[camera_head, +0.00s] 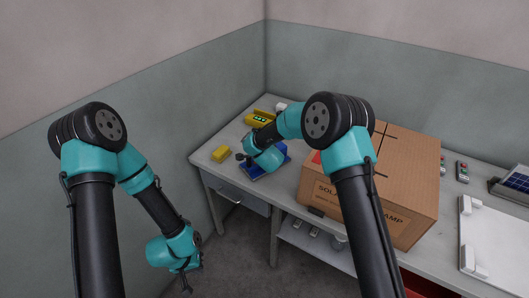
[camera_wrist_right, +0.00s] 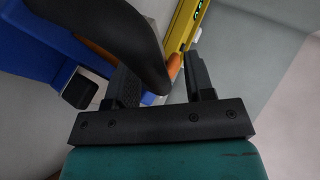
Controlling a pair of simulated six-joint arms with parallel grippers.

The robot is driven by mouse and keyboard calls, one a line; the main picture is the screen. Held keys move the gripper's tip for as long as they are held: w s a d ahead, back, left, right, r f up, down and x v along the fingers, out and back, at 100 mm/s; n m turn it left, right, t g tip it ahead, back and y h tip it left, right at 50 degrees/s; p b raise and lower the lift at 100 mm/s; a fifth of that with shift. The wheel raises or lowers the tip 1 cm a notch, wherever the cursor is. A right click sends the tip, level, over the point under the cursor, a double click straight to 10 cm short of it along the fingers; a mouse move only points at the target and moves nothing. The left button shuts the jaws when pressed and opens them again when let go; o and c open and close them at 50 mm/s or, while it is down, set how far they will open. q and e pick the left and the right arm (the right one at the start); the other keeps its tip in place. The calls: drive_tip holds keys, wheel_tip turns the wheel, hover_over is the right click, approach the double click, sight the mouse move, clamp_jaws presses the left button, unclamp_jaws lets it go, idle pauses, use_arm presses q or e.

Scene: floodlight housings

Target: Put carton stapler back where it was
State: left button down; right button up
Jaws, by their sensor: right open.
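My right gripper (camera_wrist_right: 160,66) is open, low over the bench beside a blue object (camera_head: 282,158), in the head view. The right wrist view shows blue parts (camera_wrist_right: 22,45) at the left and a black curved piece (camera_wrist_right: 118,28) reaching in between my fingers. Orange pieces show behind it. These look like parts of the carton stapler, but I cannot tell its full shape, as my right arm covers much of it in the head view. My left gripper (camera_head: 189,277) hangs low in front of the bench, away from everything; its jaws are too small to read.
A large cardboard box (camera_head: 330,183) stands right of my right gripper. A yellow block (camera_head: 220,154) lies at the bench's left edge. A yellow case (camera_head: 258,117) with green lights is behind. A white panel (camera_head: 495,240) and a solar panel (camera_head: 518,182) are at the right.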

drive_tip(key=v, duration=1.2)
drive_tip(key=shift+f, duration=0.2)
